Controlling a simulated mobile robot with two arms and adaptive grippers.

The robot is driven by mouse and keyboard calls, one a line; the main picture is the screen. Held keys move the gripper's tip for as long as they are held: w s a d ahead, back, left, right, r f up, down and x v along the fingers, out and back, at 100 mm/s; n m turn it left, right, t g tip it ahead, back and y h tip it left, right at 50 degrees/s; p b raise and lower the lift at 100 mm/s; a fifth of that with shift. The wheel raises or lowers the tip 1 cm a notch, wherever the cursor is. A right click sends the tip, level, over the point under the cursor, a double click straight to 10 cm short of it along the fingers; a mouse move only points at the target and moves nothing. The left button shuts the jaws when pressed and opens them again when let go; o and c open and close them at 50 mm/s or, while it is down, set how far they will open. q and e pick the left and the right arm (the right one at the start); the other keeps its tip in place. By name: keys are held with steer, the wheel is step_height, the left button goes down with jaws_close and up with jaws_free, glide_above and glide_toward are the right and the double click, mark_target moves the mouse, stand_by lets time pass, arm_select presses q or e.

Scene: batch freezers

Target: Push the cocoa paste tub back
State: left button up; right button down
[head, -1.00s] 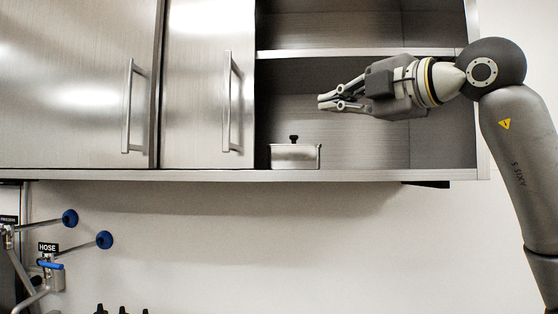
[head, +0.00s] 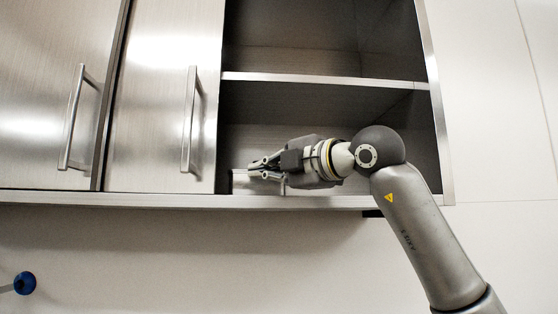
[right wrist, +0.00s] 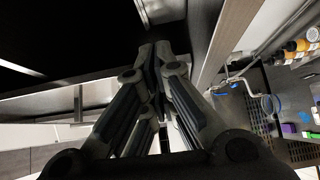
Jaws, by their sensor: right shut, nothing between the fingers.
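The cocoa paste tub, a metal container, sits on the lower shelf of the open cabinet. In the head view only small parts of the tub (head: 241,184) show around my right gripper (head: 254,168), which is in front of it and hides its lid and knob. My right gripper is shut and empty, pointing left. In the right wrist view a piece of the tub (right wrist: 160,10) shows at the top, just beyond the closed fingertips (right wrist: 153,52). I cannot tell whether they touch. My left gripper is not in view.
The cabinet's middle shelf (head: 320,80) runs above my right gripper, and the right side wall (head: 436,120) stands near my arm. Closed steel doors with handles (head: 188,120) are at the left. The shelf's front edge (head: 120,198) runs below.

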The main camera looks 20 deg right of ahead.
mark_target(240, 178)
steer(key=p+x, duration=0.1)
steer(key=x, duration=0.3)
steer(key=shift+w+a+r+p, duration=0.1)
steer(key=shift+w+a+p, duration=0.05)
steer(key=shift+w+p, duration=0.2)
steer(key=shift+w+d+p, duration=0.2)
steer(key=shift+w+p, duration=0.15)
steer(key=shift+w, duration=0.15)
steer(key=shift+w+d+p, duration=0.15)
steer(key=shift+w+p, duration=0.2)
steer(key=shift+w, duration=0.2)
steer(key=shift+w+d+p, duration=0.4)
steer(key=shift+w+d, duration=0.1)
steer(key=shift+d, duration=0.05)
steer(key=shift+w+a, duration=0.1)
steer(key=shift+w, duration=0.1)
steer(key=shift+f, duration=0.25)
steer(key=shift+r, duration=0.1)
